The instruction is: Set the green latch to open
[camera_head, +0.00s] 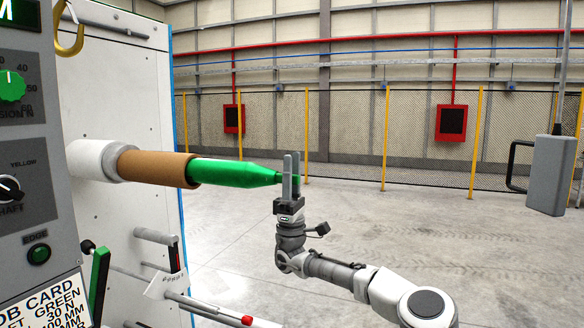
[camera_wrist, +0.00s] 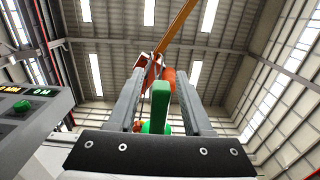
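A green shaft (camera_head: 235,174) with a tapered end sticks out to the right from the white machine in the head view. A small green piece (camera_head: 297,180) shows at its tip, partly hidden by my gripper fingers; it looks like the green latch. My gripper (camera_head: 288,172) points upward at this tip. In the wrist view a green bar (camera_wrist: 160,105) stands upright between my two fingers (camera_wrist: 160,95), with a gap on each side. The fingers are open and do not appear to touch it. A rounded green part (camera_wrist: 147,128) shows behind the bar.
A brown sleeve (camera_head: 155,176) and white roll (camera_head: 97,160) sit on the shaft near the machine. A control panel (camera_head: 25,150) stands at left, with another green lever (camera_head: 98,285) low beside it. The floor beyond is clear.

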